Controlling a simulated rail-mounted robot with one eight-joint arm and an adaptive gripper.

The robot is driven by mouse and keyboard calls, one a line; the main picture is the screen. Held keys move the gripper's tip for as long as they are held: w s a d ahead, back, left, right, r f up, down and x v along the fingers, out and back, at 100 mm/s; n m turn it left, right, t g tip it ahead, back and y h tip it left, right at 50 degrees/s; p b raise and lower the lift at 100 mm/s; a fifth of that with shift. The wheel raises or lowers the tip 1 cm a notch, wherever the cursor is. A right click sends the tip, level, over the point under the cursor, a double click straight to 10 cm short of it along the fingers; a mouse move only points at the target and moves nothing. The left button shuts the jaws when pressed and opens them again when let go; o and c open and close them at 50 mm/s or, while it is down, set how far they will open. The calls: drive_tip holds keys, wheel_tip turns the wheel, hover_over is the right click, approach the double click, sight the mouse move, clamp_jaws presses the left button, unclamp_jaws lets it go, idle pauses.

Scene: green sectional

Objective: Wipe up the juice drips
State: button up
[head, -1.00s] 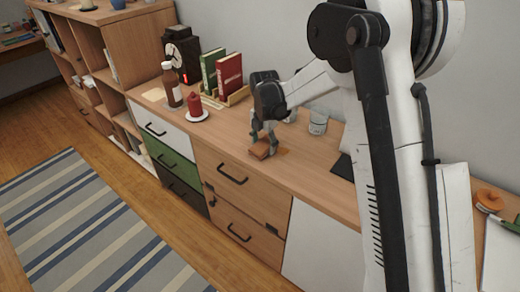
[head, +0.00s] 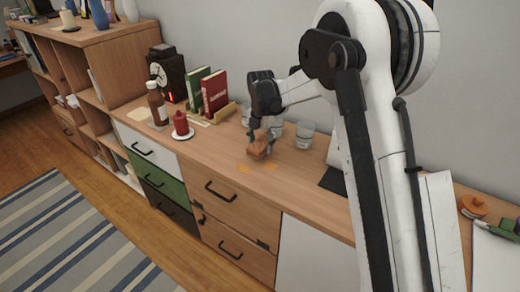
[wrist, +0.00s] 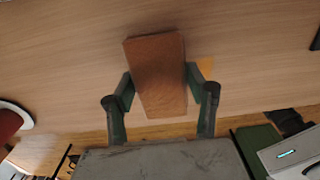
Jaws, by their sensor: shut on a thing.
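My gripper (head: 262,142) is shut on an orange-brown sponge block (head: 257,149) above the wooden sideboard top. In the wrist view the sponge (wrist: 156,75) sits between both fingers, its broad face toward the camera. Two small orange juice spots lie on the top near its front edge, a left spot (head: 243,169) and a right spot (head: 271,168), both in front of the sponge in the head view. In the wrist view an orange patch (wrist: 206,66) shows beside the sponge, partly hidden by a finger. The sponge looks slightly raised, but its exact gap is unclear.
A red candle (head: 181,123) on a white dish and a brown bottle (head: 157,106) stand to the left. A glass (head: 304,134) stands close right of my gripper. A dark flat item (head: 333,180) lies further right.

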drive_tip(key=shift+r+p, duration=0.85)
drive_tip(key=shift+r, duration=1.45)
